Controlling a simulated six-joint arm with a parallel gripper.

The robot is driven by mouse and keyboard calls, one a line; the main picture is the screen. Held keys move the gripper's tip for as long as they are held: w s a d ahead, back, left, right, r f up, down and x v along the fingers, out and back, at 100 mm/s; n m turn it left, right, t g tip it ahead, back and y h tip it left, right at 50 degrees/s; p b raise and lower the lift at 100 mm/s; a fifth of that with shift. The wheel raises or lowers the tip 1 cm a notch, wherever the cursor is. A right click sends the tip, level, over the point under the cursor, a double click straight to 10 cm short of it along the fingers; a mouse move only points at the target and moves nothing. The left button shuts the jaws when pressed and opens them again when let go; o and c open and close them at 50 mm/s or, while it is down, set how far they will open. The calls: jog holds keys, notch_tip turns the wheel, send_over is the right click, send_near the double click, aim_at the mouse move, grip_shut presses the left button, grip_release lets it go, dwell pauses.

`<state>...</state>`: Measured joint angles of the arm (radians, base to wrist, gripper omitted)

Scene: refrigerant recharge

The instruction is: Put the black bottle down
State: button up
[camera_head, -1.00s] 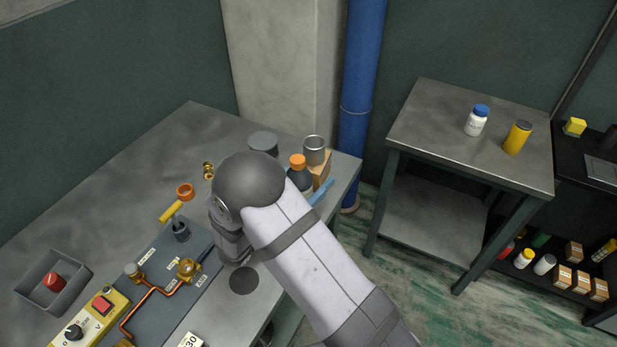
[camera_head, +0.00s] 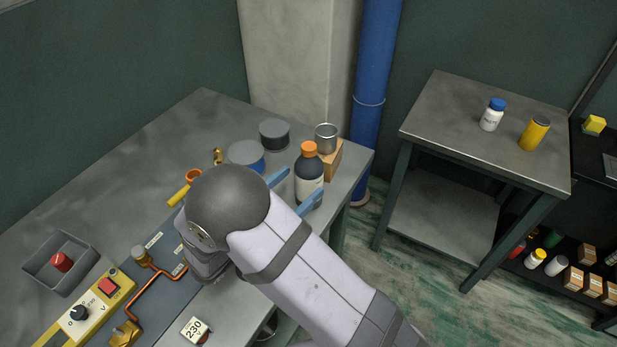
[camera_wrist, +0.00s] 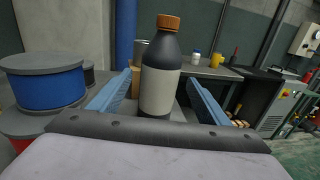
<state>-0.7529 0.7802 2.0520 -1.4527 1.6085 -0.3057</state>
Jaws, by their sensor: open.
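The black bottle (camera_head: 311,170), with an orange cap and a pale label, stands upright on the grey workbench (camera_head: 185,130) near its right edge. It also shows in the wrist view (camera_wrist: 160,88), centred ahead of my gripper. My gripper (camera_head: 302,183) is open, with one blue finger to each side of the bottle. In the wrist view (camera_wrist: 157,92) there is a visible gap between the bottle and each finger. The bottle's base is partly hidden by my gripper's body in the wrist view.
Copper piping (camera_head: 150,295) lies front left. A side table (camera_head: 470,130) is at right.

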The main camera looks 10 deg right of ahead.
aim_at(297, 179)
jog(key=shift+v, duration=1.6)
jog(key=shift+w+r, duration=0.1)
jog(key=shift+w+r+m+g+y, duration=0.6)
jog(key=shift+r+m+g, duration=0.1)
jog(key=shift+m+g, duration=0.1)
jog(key=s+d+f+m+g+y+p, duration=0.1)
jog(key=s+d+m+g+y+p, duration=0.1)
jog(key=s+m, duration=0.4)
jog(key=s+d+f+m+g+y+p, duration=0.1)
jog(key=s+m+g+y, duration=0.3)
jog(key=m, duration=0.5)
jog(key=s+d+m+g+y+p, duration=0.2)
jog(key=s+d+m+g+y, duration=0.1)
jog(key=s+m+y, duration=0.4)
jog(key=shift+s+d+f+m+p, duration=0.3)
jog(key=shift+s+d+f+m, duration=0.15)
jog(key=shift+s+m, duration=0.35)
